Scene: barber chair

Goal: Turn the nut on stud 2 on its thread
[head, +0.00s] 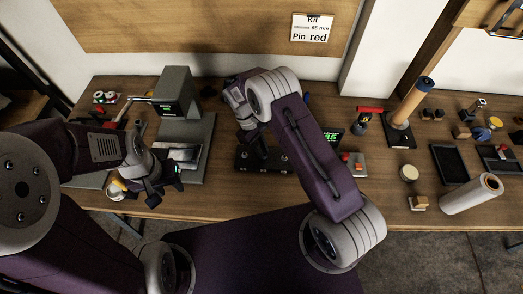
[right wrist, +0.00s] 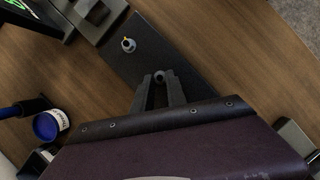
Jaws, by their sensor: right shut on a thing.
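A long dark plate (head: 247,163) with several small studs lies on the bench in the middle of the head view. In the right wrist view the plate (right wrist: 160,50) runs diagonally. One stud with a grey nut and a brass-coloured tip (right wrist: 128,45) stands free on it. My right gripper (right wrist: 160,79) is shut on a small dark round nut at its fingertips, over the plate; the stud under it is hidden. In the head view the right gripper (head: 258,148) reaches down to the plate. My left gripper (head: 160,190) hangs near the front left bench edge; its jaw opening is unclear.
A grey stand with a display (head: 176,92) is left of the plate. A red-handled tool (head: 369,110), a wooden post (head: 411,101), a black tray (head: 450,163) and a white roll (head: 471,194) are on the right. A blue-lidded jar (right wrist: 47,125) shows in the wrist view.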

